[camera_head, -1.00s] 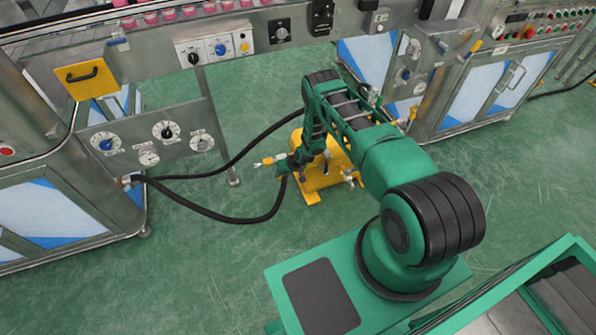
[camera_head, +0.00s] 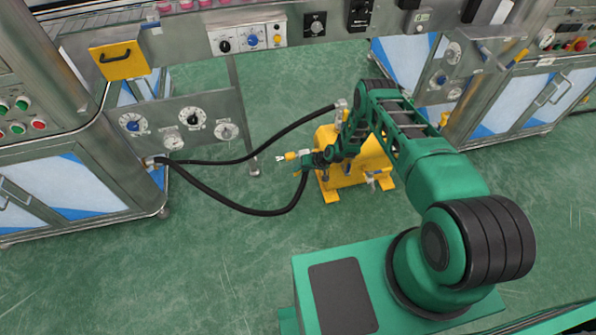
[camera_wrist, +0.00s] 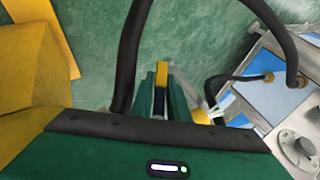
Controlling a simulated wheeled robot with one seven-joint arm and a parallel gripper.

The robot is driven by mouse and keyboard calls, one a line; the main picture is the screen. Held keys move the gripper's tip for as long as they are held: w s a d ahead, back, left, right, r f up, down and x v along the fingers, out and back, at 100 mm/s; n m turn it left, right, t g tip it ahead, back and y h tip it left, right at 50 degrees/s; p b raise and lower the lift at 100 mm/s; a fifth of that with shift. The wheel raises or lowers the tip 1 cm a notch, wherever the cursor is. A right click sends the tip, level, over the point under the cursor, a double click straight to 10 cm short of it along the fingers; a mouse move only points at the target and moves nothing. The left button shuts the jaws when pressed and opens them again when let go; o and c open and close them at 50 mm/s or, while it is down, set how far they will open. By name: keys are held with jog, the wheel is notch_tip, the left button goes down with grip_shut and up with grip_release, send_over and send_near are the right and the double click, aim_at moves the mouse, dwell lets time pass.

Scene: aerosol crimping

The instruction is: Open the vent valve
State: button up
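A yellow tank (camera_head: 352,162) stands on the floor with metal fittings. A small metal valve fitting (camera_head: 371,181) shows on its lower front right; I cannot tell whether this is the vent valve. My gripper (camera_head: 283,157) is at the left of the tank, pointing left above the floor, near the looping hoses. In the wrist view, my gripper's green fingers (camera_wrist: 161,90) lie close together, with a yellow block (camera_wrist: 162,69) at their far end. A second yellow piece (camera_wrist: 201,117) shows right of them.
Black hoses (camera_head: 235,208) run from the left cabinet (camera_head: 90,190) toward the tank. A right cabinet (camera_head: 520,103) stands beyond the tank. Green floor is clear in front at left.

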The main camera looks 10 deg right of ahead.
jog(key=o, duration=0.3)
jog(key=shift+w, duration=0.15)
jog(key=shift+s+d+r, duration=0.1)
jog(key=shift+s+d, duration=0.05)
jog(key=shift+s, duration=0.05)
jog(key=v, duration=1)
jog(key=shift+r, duration=0.15)
jog(key=shift+d, duration=0.15)
